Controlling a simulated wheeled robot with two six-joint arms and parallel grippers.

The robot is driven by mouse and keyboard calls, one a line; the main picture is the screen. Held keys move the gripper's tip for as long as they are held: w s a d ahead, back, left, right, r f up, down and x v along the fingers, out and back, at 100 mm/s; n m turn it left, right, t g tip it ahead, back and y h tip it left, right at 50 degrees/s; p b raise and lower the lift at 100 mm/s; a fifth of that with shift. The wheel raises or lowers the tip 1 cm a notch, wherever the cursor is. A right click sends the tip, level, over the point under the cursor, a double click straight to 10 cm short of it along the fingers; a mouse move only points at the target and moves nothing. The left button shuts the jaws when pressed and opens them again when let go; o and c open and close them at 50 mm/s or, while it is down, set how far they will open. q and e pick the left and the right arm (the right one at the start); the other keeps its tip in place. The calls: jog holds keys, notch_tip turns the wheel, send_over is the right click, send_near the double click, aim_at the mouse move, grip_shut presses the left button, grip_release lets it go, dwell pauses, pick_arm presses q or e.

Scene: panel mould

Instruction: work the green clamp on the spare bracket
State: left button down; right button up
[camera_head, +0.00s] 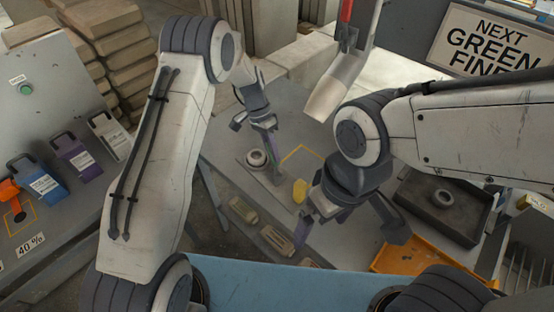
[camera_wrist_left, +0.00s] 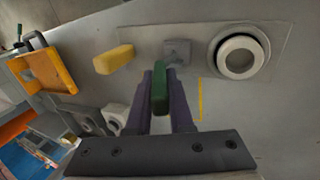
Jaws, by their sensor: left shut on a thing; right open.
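The green clamp (camera_wrist_left: 160,88) is a short green bar in the left wrist view. It stands between the two purple fingers of my left gripper (camera_head: 270,143), which is shut on it. A small grey metal block (camera_wrist_left: 178,52) lies just beyond the clamp, by a flat plate (camera_wrist_left: 210,40) with a pale ring (camera_wrist_left: 240,57) on it. In the head view the clamp is mostly hidden by the fingers, and the plate with its ring (camera_head: 257,158) shows beside them. My right gripper (camera_head: 350,226) is open and empty over the table.
A yellow block (camera_head: 300,190) lies near the plate, beside yellow corner marks. A dark tray (camera_head: 405,200) with a ring and an orange tray (camera_head: 405,262) stand at the right. A sign (camera_head: 490,42) reads "NEXT GREEN FIN...", partly cut off. Blue, purple and white handled items stand at the left.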

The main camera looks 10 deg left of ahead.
pick_arm(q)
jog(key=shift+w+a+f+g+h+b, duration=0.15)
jog(key=shift+w+a+g+h+b, duration=0.35)
jog(key=shift+a+h+b, duration=0.1)
jog(key=c, duration=0.8)
grip_release()
jog(key=b+v, duration=0.3)
jog(key=v, duration=0.7)
jog(key=shift+r, duration=0.2)
